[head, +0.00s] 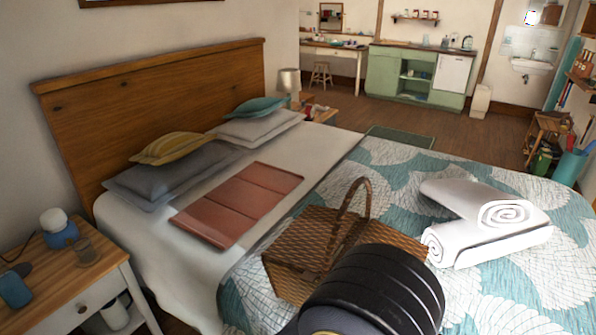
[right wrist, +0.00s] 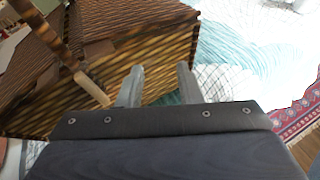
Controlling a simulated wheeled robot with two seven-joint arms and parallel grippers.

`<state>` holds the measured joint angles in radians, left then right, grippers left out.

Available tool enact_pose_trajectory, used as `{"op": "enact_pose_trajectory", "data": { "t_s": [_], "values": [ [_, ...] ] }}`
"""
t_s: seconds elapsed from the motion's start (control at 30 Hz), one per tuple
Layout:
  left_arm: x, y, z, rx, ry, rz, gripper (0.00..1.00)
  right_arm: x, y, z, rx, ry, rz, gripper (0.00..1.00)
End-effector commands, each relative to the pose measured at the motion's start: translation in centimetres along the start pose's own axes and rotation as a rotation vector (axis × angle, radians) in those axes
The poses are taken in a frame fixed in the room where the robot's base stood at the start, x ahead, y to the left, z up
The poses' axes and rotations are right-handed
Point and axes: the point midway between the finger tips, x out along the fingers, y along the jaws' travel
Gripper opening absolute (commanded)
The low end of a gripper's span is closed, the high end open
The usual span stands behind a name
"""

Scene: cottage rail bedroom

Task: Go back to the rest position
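My right gripper (right wrist: 160,84) shows in the right wrist view with its two grey fingers apart and nothing seen between them. Behind the fingers is the side of a woven wicker picnic basket (right wrist: 150,40); I cannot tell whether they touch it. In the head view the basket (head: 300,262) stands on the bed, its handle upright. A black link of my own arm covers the basket's near right part, and the right gripper is hidden there. My left gripper is in neither view.
The bed (head: 390,160) carries rolled white towels (head: 485,245) right of the basket, a folded reddish mat (head: 240,203) and pillows (head: 170,172). Wooden floor (head: 470,137) is open beyond the bed.

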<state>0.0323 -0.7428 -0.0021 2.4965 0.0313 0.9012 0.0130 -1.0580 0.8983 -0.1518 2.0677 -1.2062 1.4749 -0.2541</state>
Motion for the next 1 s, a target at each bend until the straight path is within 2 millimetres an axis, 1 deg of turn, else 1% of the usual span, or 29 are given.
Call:
{"op": "enact_pose_trajectory", "data": {
  "t_s": [0.03,0.1,0.17,0.2,0.27,0.3,0.43,0.5,0.57,0.6,0.7,0.8,0.9,1.0],
  "values": [
    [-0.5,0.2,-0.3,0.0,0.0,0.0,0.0,1.4,-1.9,2.0,0.098,0.09,-0.12,0.33],
    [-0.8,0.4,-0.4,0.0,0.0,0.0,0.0,2.6,-4.6,3.4,0.229,0.211,-0.276,0.33],
    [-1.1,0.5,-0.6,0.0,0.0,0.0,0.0,3.2,-6.9,4.4,0.349,0.308,-0.404,0.33],
    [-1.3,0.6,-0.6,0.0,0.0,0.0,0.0,3.3,-8.3,5.0,0.434,0.37,-0.486,0.33],
    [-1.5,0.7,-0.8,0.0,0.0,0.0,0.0,3.3,-10.3,5.8,0.565,0.459,-0.604,0.33],
    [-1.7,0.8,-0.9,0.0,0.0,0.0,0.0,3.1,-11.4,6.3,0.657,0.516,-0.678,0.33],
    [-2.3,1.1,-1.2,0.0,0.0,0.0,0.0,1.9,-14.3,7.9,0.978,0.684,-0.897,0.33],
    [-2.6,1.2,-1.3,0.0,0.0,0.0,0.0,1.0,-15.3,8.8,1.163,0.765,-0.998,0.33],
    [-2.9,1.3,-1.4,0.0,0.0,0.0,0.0,0.2,-15.9,9.7,1.329,0.829,-1.073,0.33],
    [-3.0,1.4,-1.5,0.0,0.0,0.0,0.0,-0.3,-16.1,10.3,1.441,0.868,-1.116,0.33],
    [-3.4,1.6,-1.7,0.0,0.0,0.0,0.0,-1.4,-16.4,11.9,1.708,0.95,-1.193,0.33],
    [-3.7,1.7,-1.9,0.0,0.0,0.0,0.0,-2.1,-16.3,13.4,1.933,1.01,-1.231,0.33],
    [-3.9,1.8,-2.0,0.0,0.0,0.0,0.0,-2.5,-16.3,14.4,2.086,1.046,-1.243,0.33],
    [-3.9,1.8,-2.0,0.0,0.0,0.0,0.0,-2.7,-16.2,15.0,2.169,1.068,-1.245,0.33]
  ]
}}
